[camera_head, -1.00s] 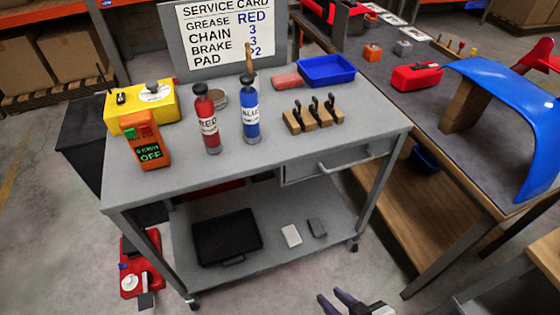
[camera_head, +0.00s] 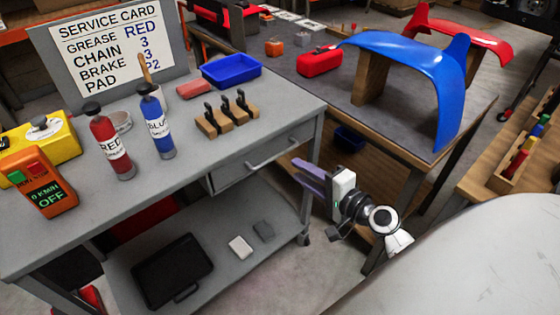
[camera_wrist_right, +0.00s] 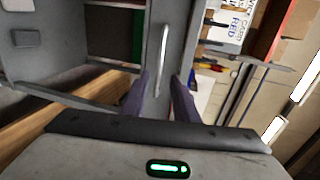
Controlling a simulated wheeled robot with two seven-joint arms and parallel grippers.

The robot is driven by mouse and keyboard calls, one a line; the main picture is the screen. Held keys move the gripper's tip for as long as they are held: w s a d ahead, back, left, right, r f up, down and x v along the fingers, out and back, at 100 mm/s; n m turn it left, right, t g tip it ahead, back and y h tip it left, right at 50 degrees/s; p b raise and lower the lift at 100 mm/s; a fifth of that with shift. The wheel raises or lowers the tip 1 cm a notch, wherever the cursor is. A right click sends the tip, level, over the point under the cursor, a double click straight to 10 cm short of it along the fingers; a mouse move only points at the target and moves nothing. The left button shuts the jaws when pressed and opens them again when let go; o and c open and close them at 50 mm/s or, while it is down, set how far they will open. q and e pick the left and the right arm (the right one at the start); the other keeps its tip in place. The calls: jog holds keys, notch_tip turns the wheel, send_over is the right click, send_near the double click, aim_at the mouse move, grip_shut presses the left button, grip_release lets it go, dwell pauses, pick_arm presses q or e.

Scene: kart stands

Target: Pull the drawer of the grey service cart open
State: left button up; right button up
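The grey service cart (camera_head: 270,98) stands at the left and middle of the head view. Its drawer (camera_head: 230,174) sits under the top at the right end, looks closed, and has a pale bar handle (camera_head: 274,156). My right gripper (camera_head: 305,174), with purple fingers, is in front of the drawer, right of and a little below the handle, apart from it. In the right wrist view the two fingers (camera_wrist_right: 160,92) are spread with nothing between them, and the handle (camera_wrist_right: 163,50) is ahead, roughly in line with the gap. My left gripper is not in view.
On the cart top are a red bottle (camera_head: 110,146), a blue bottle (camera_head: 157,128), a blue tray (camera_head: 231,72) and a clip block (camera_head: 226,116). A black case (camera_head: 170,270) lies on the lower shelf. A workbench (camera_head: 400,112) with a blue panel stands behind my right gripper.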

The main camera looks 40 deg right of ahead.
jog(key=x, duration=0.9)
jog(key=shift+a, duration=0.15)
grip_shut()
